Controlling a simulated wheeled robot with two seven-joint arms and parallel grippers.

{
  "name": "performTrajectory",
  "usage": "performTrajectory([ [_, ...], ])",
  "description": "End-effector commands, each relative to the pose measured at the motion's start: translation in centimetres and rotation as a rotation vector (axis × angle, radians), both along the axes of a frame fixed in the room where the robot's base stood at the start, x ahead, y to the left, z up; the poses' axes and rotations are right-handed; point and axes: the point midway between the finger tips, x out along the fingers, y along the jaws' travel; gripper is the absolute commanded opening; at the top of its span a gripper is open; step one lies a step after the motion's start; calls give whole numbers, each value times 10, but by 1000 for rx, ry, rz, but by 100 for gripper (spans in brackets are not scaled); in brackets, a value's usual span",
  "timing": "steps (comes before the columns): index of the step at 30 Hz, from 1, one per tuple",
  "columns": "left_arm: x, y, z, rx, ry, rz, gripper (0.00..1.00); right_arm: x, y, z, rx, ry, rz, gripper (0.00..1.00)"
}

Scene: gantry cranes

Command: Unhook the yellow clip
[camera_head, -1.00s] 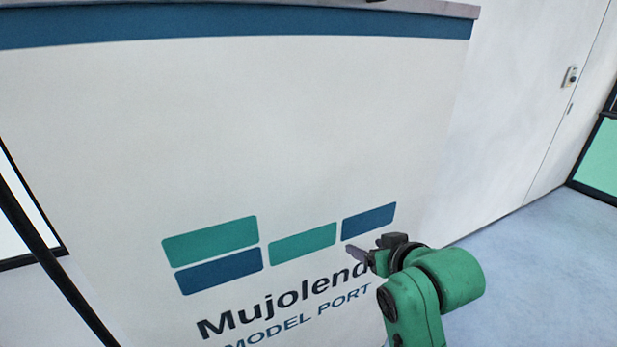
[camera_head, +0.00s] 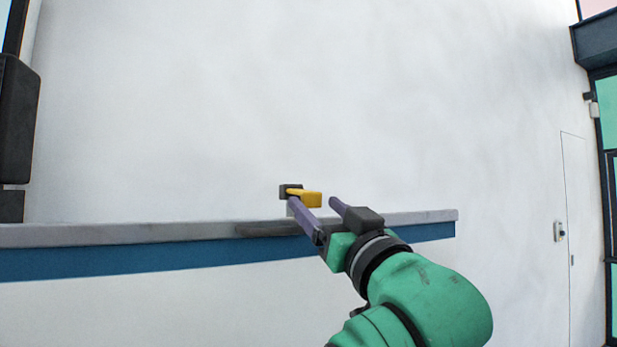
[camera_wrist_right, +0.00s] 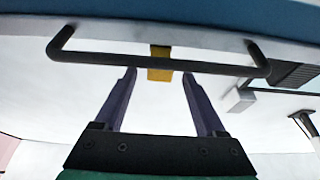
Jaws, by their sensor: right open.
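The yellow clip (camera_head: 311,199) shows as a small yellow block just above the grey ledge in the head view, beside a small dark block (camera_head: 285,191). In the right wrist view the yellow clip (camera_wrist_right: 160,75) is partly hidden by a dark bar (camera_wrist_right: 110,59) with bent ends that crosses in front of it. My right gripper (camera_head: 313,201) is open, its two purple fingers apart. In the right wrist view the clip lies between the lines of my fingertips (camera_wrist_right: 158,71). I cannot tell how far away it is. My left gripper is not in view.
A grey ledge (camera_head: 130,234) with a blue band (camera_head: 130,263) below runs across under the gripper. A dark post-like object (camera_head: 18,120) stands at the far left. A pale block (camera_wrist_right: 240,98) and a dark ribbed part (camera_wrist_right: 293,73) are at the right in the wrist view.

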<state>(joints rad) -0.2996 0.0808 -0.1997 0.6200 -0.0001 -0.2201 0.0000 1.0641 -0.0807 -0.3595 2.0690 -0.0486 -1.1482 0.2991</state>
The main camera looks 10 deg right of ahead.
Motion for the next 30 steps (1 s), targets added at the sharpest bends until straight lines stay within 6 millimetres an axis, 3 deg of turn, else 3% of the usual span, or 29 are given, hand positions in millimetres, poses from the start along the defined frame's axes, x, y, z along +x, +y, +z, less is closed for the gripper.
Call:
performTrajectory([
  [1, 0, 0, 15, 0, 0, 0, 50, 11, 4, 12, -1, 4, -1, 72],
  [6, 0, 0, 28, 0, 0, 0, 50, 35, 11, 18, -1, 2, -1, 72],
  [15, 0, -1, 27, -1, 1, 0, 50, 40, 13, 16, -1, 0, -1, 72],
  [17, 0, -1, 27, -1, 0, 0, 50, 40, 13, 16, -1, 0, -1, 53],
  [21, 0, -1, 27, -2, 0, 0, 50, 40, 13, 17, -1, 0, -1, 0],
  [30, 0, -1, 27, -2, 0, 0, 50, 40, 12, 17, 0, -1, -1, 0],
])
